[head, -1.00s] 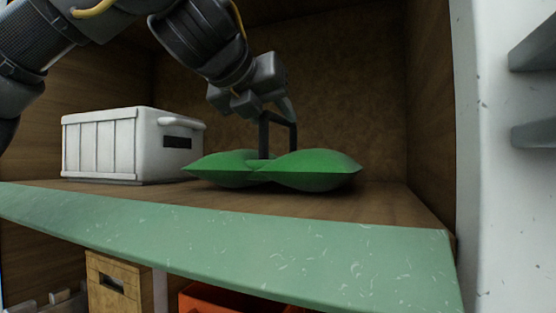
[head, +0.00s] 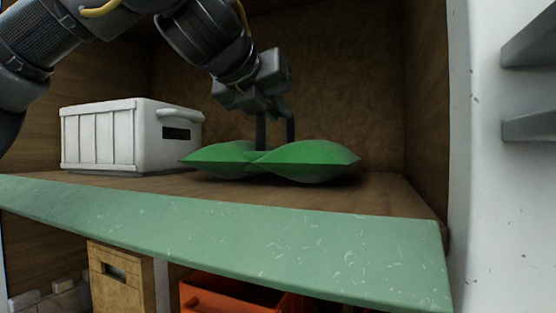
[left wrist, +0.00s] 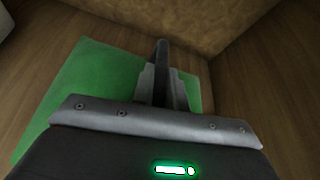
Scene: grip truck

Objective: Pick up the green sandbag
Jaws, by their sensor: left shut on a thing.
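The green sandbag (head: 310,161) lies on the wooden shelf in the head view, pinched in the middle into two lobes. A dark strap handle (head: 290,128) stands up from its middle. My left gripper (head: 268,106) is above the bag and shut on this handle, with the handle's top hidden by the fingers. In the left wrist view the green bag (left wrist: 85,80) lies below the gripper, and the dark handle (left wrist: 161,60) rises between the grey fingers. The bag appears to rest on the shelf. My right gripper is not in view.
A white crate (head: 100,138) stands left of the bag on the shelf. The shelf has a green front edge (head: 240,238), a back wall and a right side wall (head: 425,120). An orange bin (head: 225,297) and a tan box (head: 120,280) are below.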

